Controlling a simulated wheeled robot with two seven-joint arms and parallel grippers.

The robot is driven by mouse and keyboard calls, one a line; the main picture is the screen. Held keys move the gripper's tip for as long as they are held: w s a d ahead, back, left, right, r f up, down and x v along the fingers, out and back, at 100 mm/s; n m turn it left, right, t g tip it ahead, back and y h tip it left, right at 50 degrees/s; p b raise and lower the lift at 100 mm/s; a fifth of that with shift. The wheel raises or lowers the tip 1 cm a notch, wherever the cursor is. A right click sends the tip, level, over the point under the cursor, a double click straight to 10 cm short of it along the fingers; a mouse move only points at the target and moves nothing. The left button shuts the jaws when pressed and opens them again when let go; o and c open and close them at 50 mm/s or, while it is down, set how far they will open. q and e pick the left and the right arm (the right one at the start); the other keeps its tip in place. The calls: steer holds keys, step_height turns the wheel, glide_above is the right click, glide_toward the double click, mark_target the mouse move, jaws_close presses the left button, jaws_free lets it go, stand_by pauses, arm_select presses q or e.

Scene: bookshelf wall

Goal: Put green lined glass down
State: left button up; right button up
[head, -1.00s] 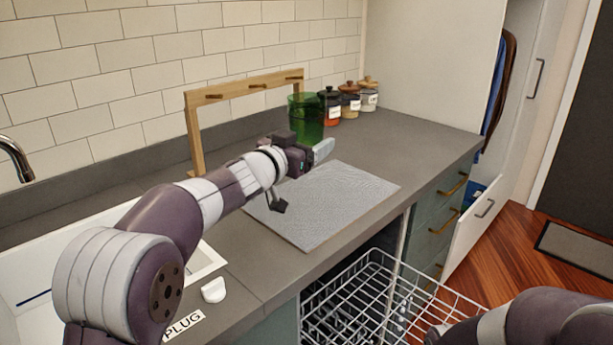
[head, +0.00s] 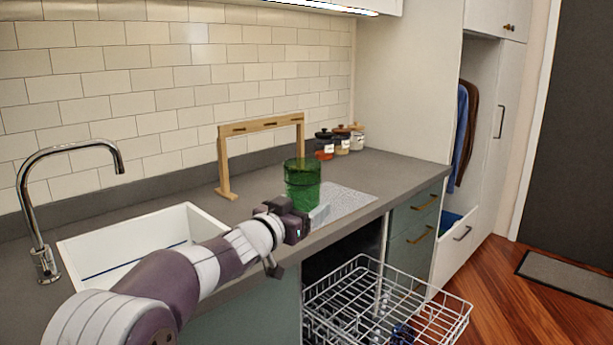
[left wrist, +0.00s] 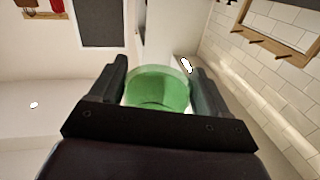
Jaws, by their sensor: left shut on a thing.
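The green lined glass (head: 302,180) is a see-through green tumbler, upright in the head view. My left gripper (head: 304,214) is shut on it, low on its near side. The glass overlaps the left part of a grey textured mat (head: 345,199) on the counter. I cannot tell whether its base touches the mat or hangs above it, as the gripper hides the lower part. In the left wrist view the glass (left wrist: 158,90) sits between the two fingers (left wrist: 158,88). My right gripper is out of view.
A wooden peg rack (head: 224,160) stands behind the glass. Several lidded jars (head: 341,143) stand at the back right. A white sink (head: 130,235) with a tap (head: 45,265) is at left. A wire dishwasher rack (head: 440,318) is pulled out below the counter. The mat's right part is clear.

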arm_select(q)
steer(key=s+a+f+n+y, duration=0.1)
steer(key=a+f, duration=0.1)
steer(key=f, duration=0.4)
steer(key=s+a+f+n+t+y, duration=0.1)
steer(key=a+f+y, duration=0.1)
steer(key=f, duration=0.5)
steer(key=shift+s+a+f, duration=0.25)
steer(key=shift+s+a, duration=0.15)
steer(key=shift+a, duration=0.45)
steer(key=s+a+f+n+y, duration=0.1)
steer(key=s+a+f+y, duration=0.1)
steer(key=f, duration=0.7)
steer(key=s+a+f+n+t+y, duration=0.1)
steer(key=s+a+f, duration=0.3)
steer(key=f, duration=0.5)
steer(key=s+a+f+n+y, duration=0.2)
steer(key=a+f, duration=0.4)
steer(key=f, duration=0.4)
steer(key=shift+s+a+n+t+y, duration=0.35)
steer(key=shift+s+y, duration=0.2)
steer(key=shift+y, duration=0.45)
steer(key=shift+r, duration=0.1)
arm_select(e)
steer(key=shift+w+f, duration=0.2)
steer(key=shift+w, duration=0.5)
